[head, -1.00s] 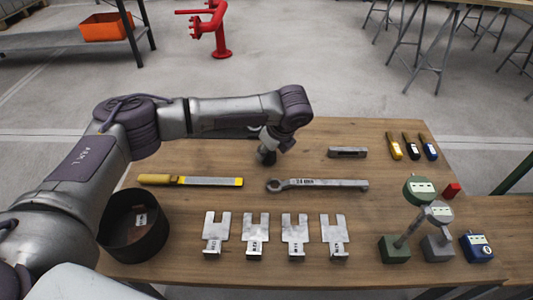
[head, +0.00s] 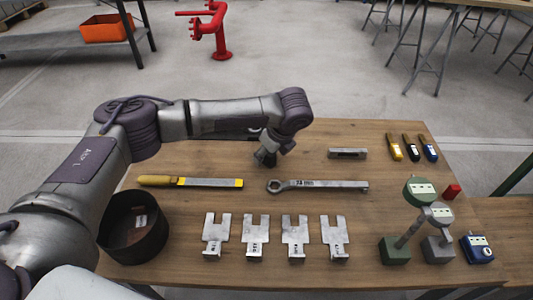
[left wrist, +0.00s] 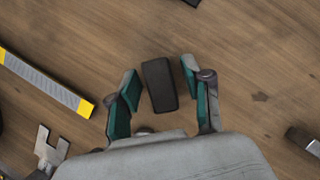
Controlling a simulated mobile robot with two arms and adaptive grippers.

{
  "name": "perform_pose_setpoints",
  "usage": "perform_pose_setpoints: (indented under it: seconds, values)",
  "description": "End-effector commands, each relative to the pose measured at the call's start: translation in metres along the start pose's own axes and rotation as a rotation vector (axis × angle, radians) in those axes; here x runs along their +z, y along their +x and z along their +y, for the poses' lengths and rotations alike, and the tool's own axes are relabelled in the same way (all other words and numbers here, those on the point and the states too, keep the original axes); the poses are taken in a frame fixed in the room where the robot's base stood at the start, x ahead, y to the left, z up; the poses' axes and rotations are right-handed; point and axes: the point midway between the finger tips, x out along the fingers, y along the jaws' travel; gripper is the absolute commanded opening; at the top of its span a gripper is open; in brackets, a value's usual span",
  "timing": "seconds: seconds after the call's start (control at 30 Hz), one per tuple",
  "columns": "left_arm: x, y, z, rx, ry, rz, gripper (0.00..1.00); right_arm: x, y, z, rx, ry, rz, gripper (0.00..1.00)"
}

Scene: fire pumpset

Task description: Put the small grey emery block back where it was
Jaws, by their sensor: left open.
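A small dark grey block (left wrist: 159,85), which looks like the emery block, lies on the wooden table in the left wrist view. It is between the two fingers of my left gripper (left wrist: 159,75), with a gap visible on each side. The gripper is open, its teal-lined fingers spread around the block. In the head view my left gripper (head: 267,157) points down near the back edge of the table, and I cannot make out the block there. Whether the block touches the tabletop is hard to tell. My right gripper is not in view.
A file with a yellow handle (head: 190,182) and a large wrench (head: 320,186) lie in front of the gripper. A grey slotted block (head: 347,154) is to its right.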

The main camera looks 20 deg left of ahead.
Motion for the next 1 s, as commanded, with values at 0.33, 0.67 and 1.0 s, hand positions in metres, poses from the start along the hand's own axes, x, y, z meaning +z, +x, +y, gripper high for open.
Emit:
perform_pose_setpoints:
  seconds: [0.33, 0.67, 1.0]
  values:
    - [0.001, -0.074, -0.001, -0.005, 0.001, 0.001, 0.49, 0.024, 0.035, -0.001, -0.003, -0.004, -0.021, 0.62]
    - [0.000, -0.116, -0.001, -0.002, 0.000, 0.001, 0.49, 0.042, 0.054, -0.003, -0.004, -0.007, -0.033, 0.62]
    - [0.000, -0.118, -0.001, -0.001, 0.000, 0.001, 0.49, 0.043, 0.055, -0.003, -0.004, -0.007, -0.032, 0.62]
